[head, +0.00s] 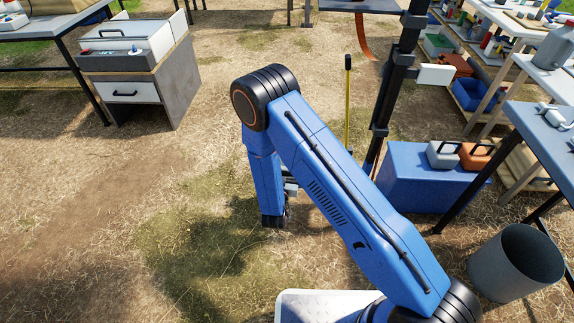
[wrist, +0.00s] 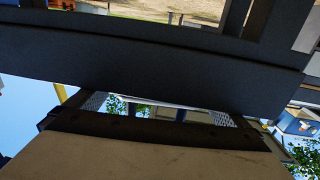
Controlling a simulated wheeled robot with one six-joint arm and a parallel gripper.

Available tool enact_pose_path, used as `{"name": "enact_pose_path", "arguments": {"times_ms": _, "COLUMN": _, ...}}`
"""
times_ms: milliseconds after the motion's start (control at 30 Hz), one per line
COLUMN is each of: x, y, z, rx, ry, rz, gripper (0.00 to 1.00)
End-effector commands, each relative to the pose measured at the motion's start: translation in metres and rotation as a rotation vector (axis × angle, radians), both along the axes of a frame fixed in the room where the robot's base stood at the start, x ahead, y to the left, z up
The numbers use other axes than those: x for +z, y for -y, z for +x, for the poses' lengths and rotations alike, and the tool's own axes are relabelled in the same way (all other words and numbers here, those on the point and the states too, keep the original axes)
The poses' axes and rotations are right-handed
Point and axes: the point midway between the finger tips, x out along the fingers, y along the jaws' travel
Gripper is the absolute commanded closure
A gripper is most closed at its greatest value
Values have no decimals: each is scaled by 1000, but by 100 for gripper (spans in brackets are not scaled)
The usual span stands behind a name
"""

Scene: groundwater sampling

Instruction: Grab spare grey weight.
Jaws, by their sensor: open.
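The grey weight (head: 442,153), a block with a dark handle on top, sits on the blue box (head: 425,188) in the right half of the head view. An orange weight (head: 476,155) of like shape stands right beside it. My gripper (head: 289,184) is mostly hidden behind my blue arm, left of the blue box and apart from the weight. It is open, and I see nothing held in it. In the wrist view, dark bars and a beige surface fill most of the picture, and I cannot make out the grey weight there.
A grey bin (head: 514,264) stands at lower right. Tables line the right side. A grey cabinet (head: 140,80) stands at upper left. The ground at left is clear.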

Motion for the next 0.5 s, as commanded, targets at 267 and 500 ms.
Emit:
{"name": "enact_pose_path", "arguments": {"times_ms": 267, "x": 0, "y": 2, "z": 20, "rx": 1, "ry": -1, "rz": 0, "gripper": 0}}
{"name": "enact_pose_path", "arguments": {"times_ms": 500, "x": 0, "y": 2, "z": 20, "rx": 1, "ry": -1, "rz": 0, "gripper": 29}}
